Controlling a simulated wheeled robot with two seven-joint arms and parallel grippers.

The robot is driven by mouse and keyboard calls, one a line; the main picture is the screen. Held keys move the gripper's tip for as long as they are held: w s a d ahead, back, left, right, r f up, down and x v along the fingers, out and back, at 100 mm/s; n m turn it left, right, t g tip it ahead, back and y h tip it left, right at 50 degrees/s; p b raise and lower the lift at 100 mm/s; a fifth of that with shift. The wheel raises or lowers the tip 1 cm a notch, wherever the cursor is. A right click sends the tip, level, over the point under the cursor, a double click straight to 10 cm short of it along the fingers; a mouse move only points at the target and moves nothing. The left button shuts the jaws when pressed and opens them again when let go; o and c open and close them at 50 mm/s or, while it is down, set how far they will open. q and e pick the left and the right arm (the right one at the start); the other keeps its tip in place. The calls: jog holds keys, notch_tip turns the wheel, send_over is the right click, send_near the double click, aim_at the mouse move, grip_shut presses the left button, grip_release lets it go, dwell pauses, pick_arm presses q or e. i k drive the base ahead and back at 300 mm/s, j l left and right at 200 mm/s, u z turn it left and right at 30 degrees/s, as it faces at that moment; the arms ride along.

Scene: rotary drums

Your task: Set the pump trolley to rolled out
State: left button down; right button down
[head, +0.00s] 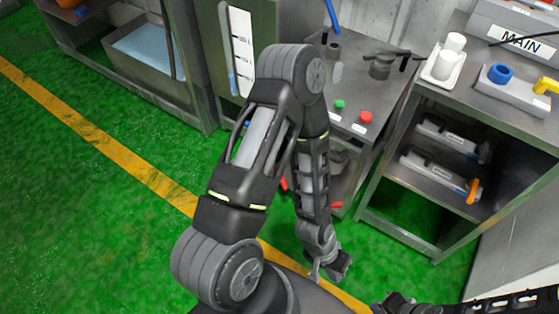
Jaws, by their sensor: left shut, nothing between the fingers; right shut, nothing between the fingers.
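I cannot clearly pick out the pump trolley. Below the steel counter (375,110) there is an open bay with grey parts and a small red piece (337,204) low down, mostly hidden behind my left arm; I cannot tell whether this is the trolley or how far out it stands. My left gripper (328,268) hangs shut and empty in front of this bay, over the green floor. My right gripper (397,304) is shut and empty at the bottom edge, partly cut off by the frame.
The counter carries a green button (340,104) and a red button (365,117). A steel shelf unit (437,183) stands to its right, with a lever with an orange handle (473,191). A light-blue tank (145,50) is at upper left. Green floor with a yellow line (90,115) is clear at left.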

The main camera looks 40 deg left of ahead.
aim_at(335, 130)
jog(key=u, duration=1.1)
